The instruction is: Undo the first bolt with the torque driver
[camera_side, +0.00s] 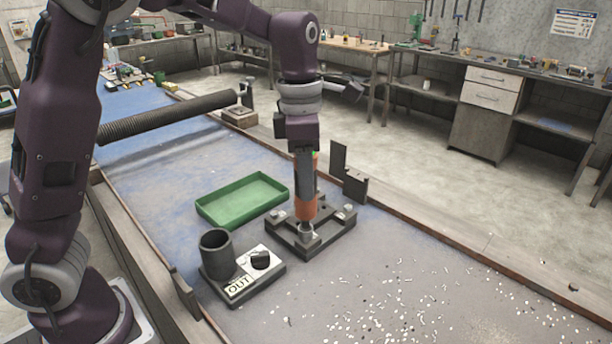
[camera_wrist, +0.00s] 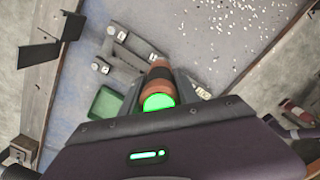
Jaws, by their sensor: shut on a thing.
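My gripper (camera_side: 305,165) is shut on the torque driver (camera_side: 306,208), an orange and dark cylinder held upright, pointing down. In the wrist view the driver (camera_wrist: 158,85) shows a green lit end cap between my fingers. The driver's lower end is at a bolt or post on the near corner of a dark square frame (camera_side: 338,238). Whether its tip is seated on the bolt head cannot be told. Other light bolt heads show on the frame's corners, one at the left (camera_side: 277,214) and one at the right (camera_side: 348,209).
A green tray (camera_side: 225,211) lies behind left of the frame. A dark cup (camera_side: 217,252) stands on a base with a knob (camera_side: 261,259) and an "OUT" label. A dark upright bracket (camera_side: 352,184) stands behind right. Small white bits litter the table's right part.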

